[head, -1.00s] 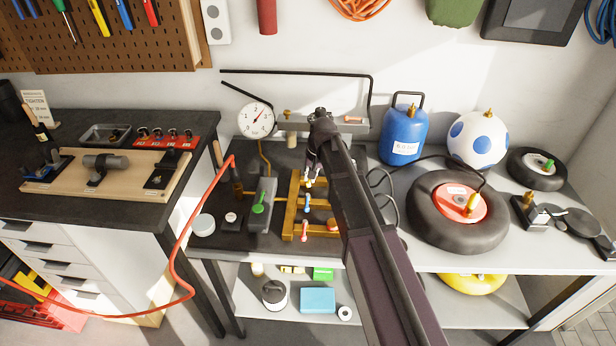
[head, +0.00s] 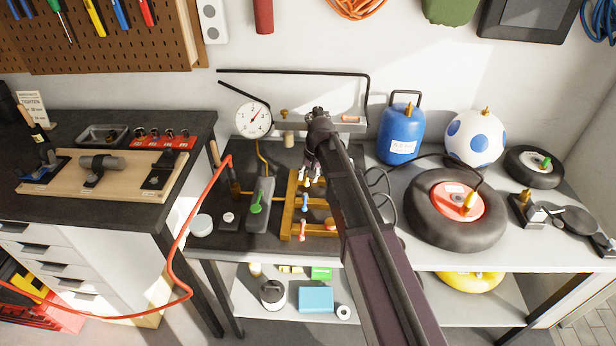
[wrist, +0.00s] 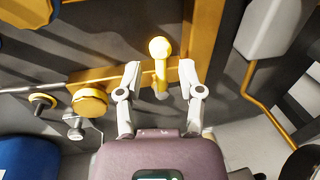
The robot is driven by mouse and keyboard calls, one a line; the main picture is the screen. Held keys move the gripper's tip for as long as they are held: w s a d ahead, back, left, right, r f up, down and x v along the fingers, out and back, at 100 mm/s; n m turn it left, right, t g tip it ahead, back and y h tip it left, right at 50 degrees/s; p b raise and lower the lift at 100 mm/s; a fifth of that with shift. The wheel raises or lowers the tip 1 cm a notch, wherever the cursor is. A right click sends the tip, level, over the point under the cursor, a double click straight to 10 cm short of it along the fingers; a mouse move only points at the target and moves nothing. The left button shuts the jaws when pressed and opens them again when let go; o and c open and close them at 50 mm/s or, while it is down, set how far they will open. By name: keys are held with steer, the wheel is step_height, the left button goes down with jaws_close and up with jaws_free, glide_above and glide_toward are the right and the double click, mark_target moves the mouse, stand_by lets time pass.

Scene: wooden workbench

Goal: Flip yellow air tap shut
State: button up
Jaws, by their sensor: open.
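The yellow air tap (wrist: 160,50) shows in the wrist view as a round-ended yellow lever on a brass-coloured pipe. My gripper (wrist: 160,66) is open, with one pale finger on each side of the lever. I see a gap on both sides, and nothing is held. In the head view my gripper (head: 311,172) is over the back of the brass manifold (head: 290,205), and my arm hides part of it. The yellow tap is too small and partly covered there to read its angle.
A green lever (head: 256,208) stands to the left, with a dial gauge (head: 253,119) behind. A blue tank (head: 401,135) and a tyre (head: 425,230) stand to the right.

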steer(key=shift+a+m, duration=0.15)
steer(key=shift+m, duration=0.25)
steer(key=shift+w+a+m+t, duration=0.1)
steer(key=shift+a+m+t, duration=0.25)
steer(key=shift+m, duration=0.8)
steer(key=shift+w+a+m+t, duration=0.15)
steer(key=shift+a+m, duration=0.25)
steer(key=shift+m, duration=0.75)
steer(key=m, duration=0.1)
steer(key=a+m, duration=0.1)
steer(key=m, duration=0.1)
steer(key=w+m+h, duration=0.1)
steer(key=m, duration=0.1)
steer(key=shift+a+t, duration=0.2)
steer(key=shift+t, duration=0.2)
step_height(320, 180, up, 14)
steer(key=s+d+p, duration=0.2)
steer(key=p, duration=1.2)
steer(key=s+d+f+n+g+h+b, duration=0.1)
steer(key=s+d+f+n+b, duration=0.2)
steer(key=s+d+n, duration=1.05)
steer(key=shift+s+d+f+m+g+b, duration=0.15)
steer(key=shift+s+d+f+m+b, duration=0.35)
steer(key=shift+s+d+f+b, duration=1)
steer(key=shift+s+d+f+m+g+b, duration=0.1)
steer(key=shift+s+d+f+m+b, duration=0.55)
steer(key=shift+s+f+b, duration=0.9)
steer(key=shift+s+d+f+m+g+b, duration=0.15)
steer(key=shift+s+d+f+m+b, duration=0.25)
steer(key=shift+s+d+f+b, duration=1.2)
